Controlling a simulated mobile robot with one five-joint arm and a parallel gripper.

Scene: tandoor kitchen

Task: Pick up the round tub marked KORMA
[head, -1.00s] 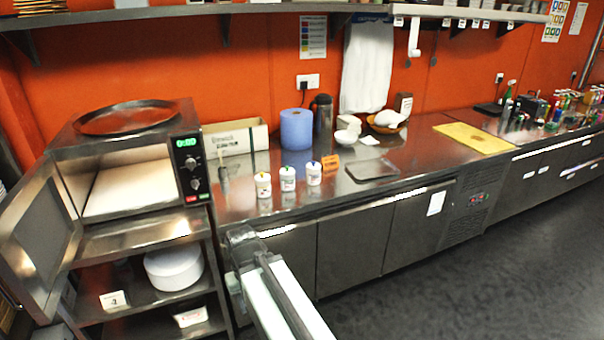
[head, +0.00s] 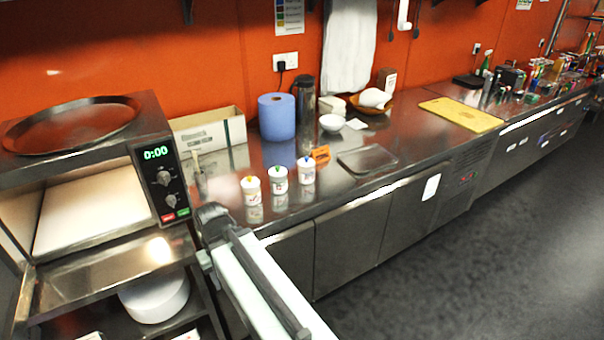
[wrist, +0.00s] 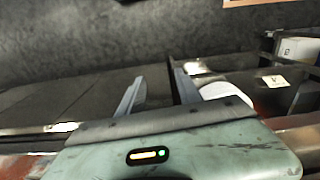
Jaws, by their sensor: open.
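My arm reaches up near the counter's front edge, left of and below the tubs. No tub is recognisable in the wrist view.
An orange card (head: 320,154) stands beside the tubs. A blue roll (head: 277,117), a dark flask (head: 305,106) and an open carton (head: 208,130) stand behind. A flat tray (head: 367,159) lies to the right. An open oven (head: 150,165) on a shelf unit is at left.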

